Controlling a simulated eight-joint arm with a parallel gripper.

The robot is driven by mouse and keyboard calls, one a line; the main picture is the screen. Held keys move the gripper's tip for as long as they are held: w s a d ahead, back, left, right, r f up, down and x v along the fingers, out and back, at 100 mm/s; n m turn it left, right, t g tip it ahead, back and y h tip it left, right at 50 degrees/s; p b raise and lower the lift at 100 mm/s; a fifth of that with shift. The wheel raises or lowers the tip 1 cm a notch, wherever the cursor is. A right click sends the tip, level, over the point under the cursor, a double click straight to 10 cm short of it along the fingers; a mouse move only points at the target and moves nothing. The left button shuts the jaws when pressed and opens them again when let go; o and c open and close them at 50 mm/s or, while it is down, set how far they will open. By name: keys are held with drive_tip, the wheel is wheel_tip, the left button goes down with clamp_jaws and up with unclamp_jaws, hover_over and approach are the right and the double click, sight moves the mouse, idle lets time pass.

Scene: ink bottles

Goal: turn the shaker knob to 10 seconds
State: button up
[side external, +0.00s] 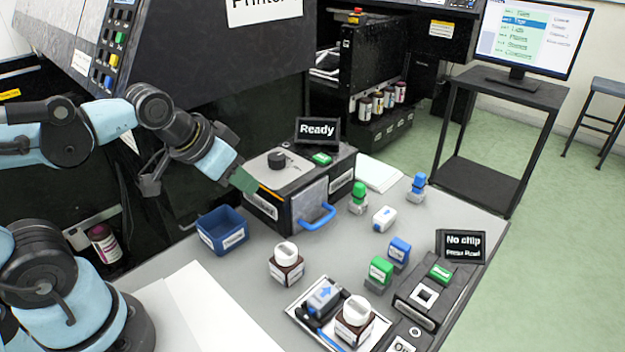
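The shaker (262,208) is a dark box with a light top plate and a blue door handle (316,218) on its front. Its dark round knob (277,160) stands on the top plate. The knob's marks and setting are too small to read. A sign reading "Ready" (318,130) stands at the back of the shaker, with a green button (321,158) in front of it. My gripper (245,182) is at the left edge of the shaker, left of and lower in the picture than the knob, apart from it. Its fingers cannot be made out.
A blue bin (222,230) stands left of the shaker. A capped brown bottle (286,262) stands in front. A tray (365,336) holds another bottle (354,318) and a blue-arrowed block. Green and blue stamp-like pieces stand right. A "No chip" reader (425,297) is at the right edge.

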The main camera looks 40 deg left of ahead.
drive_tip(key=o, duration=0.6)
drive_tip(key=w+r+m+g, duration=0.1)
drive_tip(key=r, duration=0.1)
drive_tip(key=w+a+r+m+g, duration=0.1)
drive_tip(key=w+r, duration=0.1)
drive_tip(key=w+r+m, duration=0.1)
drive_tip(key=w+r, duration=0.1)
drive_tip(key=shift+w+a+m+g, duration=0.2)
drive_tip(key=shift+a+m+g, duration=0.2)
wheel_tip(320, 180, up, 3)
drive_tip(key=m+g, duration=0.4)
drive_tip(key=m, duration=0.2)
hover_over(277, 156)
wheel_tip(277, 156, down, 12)
drive_tip(key=shift+r, duration=0.25)
drive_tip(key=shift+c, duration=0.2)
drive_tip(key=shift+n, duration=0.3)
drive_tip(key=c, duration=1)
